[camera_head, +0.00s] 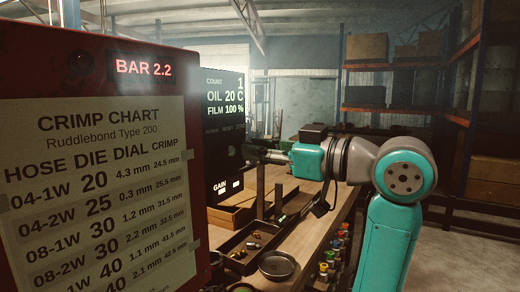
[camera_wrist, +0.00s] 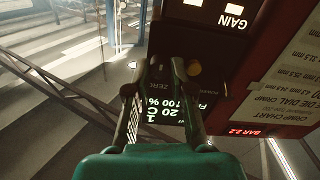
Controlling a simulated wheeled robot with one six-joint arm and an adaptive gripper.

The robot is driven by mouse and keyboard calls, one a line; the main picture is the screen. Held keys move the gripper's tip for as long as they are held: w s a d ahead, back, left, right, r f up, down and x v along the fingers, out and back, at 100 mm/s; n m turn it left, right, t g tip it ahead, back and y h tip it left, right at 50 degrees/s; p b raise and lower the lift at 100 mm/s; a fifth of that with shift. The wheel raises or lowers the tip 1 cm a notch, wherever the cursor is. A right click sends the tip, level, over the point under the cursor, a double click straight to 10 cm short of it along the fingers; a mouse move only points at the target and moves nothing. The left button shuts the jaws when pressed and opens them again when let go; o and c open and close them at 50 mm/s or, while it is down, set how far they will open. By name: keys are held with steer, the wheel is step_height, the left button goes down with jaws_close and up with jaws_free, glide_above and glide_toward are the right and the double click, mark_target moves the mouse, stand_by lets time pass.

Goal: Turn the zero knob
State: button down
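My gripper (camera_wrist: 160,66) is at the dark control panel (camera_wrist: 215,50), its two fingers apart with a gap between the tips. The upside-down word ZERO (camera_wrist: 158,84) shows between the fingers in the wrist view. The zero knob itself is not clearly visible; the area between the fingertips is too dark to tell whether they touch it. In the head view, my gripper (camera_head: 262,155) reaches the panel's right edge, below the display (camera_head: 224,97) reading COUNT 1, OIL 20 C, FILM 100 %.
A red-framed crimp chart (camera_head: 95,190) with a BAR 2.2 readout (camera_head: 143,68) fills the left. Below the gripper is a wooden bench (camera_head: 318,220) with a dark tray (camera_head: 233,262) of small brass parts and a round dish (camera_head: 277,265). Shelving (camera_head: 405,110) stands behind.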

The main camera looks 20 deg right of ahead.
steer(key=shift+n, duration=2.9)
steer(key=c, duration=1)
jaws_free()
steer(key=v, duration=1.2)
